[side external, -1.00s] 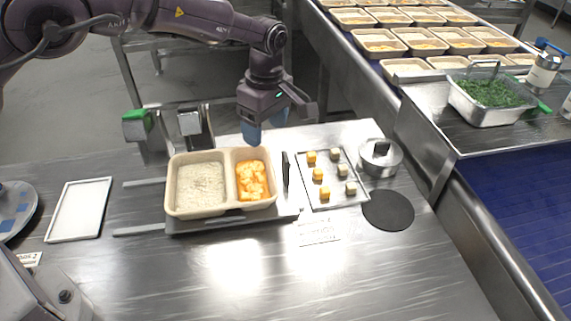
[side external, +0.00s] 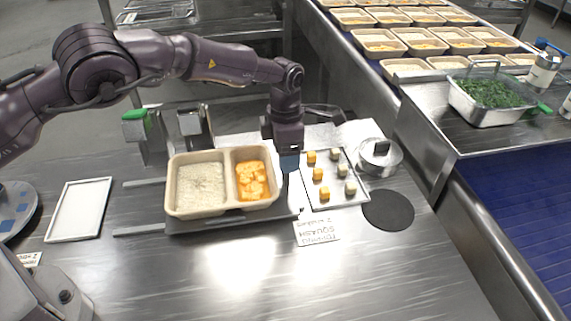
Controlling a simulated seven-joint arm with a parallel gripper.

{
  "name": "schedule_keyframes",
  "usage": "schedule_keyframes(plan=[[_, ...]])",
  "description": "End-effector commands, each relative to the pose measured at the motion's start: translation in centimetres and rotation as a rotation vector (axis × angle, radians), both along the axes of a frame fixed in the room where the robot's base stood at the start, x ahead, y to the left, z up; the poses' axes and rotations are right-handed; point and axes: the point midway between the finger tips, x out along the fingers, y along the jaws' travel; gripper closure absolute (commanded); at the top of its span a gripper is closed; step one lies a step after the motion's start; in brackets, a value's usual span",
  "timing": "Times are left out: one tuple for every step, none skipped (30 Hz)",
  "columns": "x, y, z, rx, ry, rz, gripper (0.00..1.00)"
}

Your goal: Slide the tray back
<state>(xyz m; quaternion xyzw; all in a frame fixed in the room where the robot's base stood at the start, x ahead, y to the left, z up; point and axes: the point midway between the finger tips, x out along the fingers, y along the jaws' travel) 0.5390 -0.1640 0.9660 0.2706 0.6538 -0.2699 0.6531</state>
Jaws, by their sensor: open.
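The beige two-compartment tray (side external: 221,210) sits on a dark sliding carriage (side external: 190,226) in the middle of the table. My gripper (side external: 289,163) points down at the right end of the carriage, just right of the tray. Its blue fingertips are low, where the carriage's black upright plate stands. The gripper mostly hides that plate, and I cannot tell whether the fingers touch it. The gripper is open.
Metal rails (side external: 140,230) extend left of the carriage. A flat sheet with several sample cubes (side external: 340,197) lies close right of my gripper, with a lidded pot (side external: 380,158) and a black disc (side external: 388,210) beyond. A card (side external: 317,232) lies in front. The front table is clear.

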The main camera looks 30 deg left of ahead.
Motion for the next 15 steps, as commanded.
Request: schedule_keyframes(plan=[[0.0, 0.0, -1.1, 0.001, 0.002, 0.000, 0.32], [0.0, 0.0, -1.5, 0.000, 0.001, 0.000, 0.32], [0.0, 0.0, -2.1, 0.000, 0.001, 0.000, 0.32], [0.0, 0.0, -2.5, 0.000, 0.001, 0.000, 0.32], [0.0, 0.0, -2.8, 0.000, 0.001, 0.000, 0.32], [0.0, 0.0, -3.2, -0.001, 0.001, -0.001, 0.32], [0.0, 0.0, -3.5, -0.001, 0.000, -0.001, 0.32], [0.0, 0.0, -3.7, -0.001, -0.001, -0.001, 0.32], [0.0, -0.1, -3.9, -0.001, -0.001, -0.001, 0.32], [0.0, -0.1, -4.0, -0.001, -0.001, -0.001, 0.32], [0.0, -0.1, -4.0, -0.001, -0.001, 0.000, 0.32], [0.0, -0.1, -4.1, -0.001, -0.001, 0.000, 0.32], [0.0, -0.1, -4.1, -0.001, -0.001, 0.000, 0.32], [0.0, -0.1, -4.1, -0.001, -0.001, 0.000, 0.32], [0.0, -0.1, -4.1, -0.001, -0.001, 0.000, 0.32]])
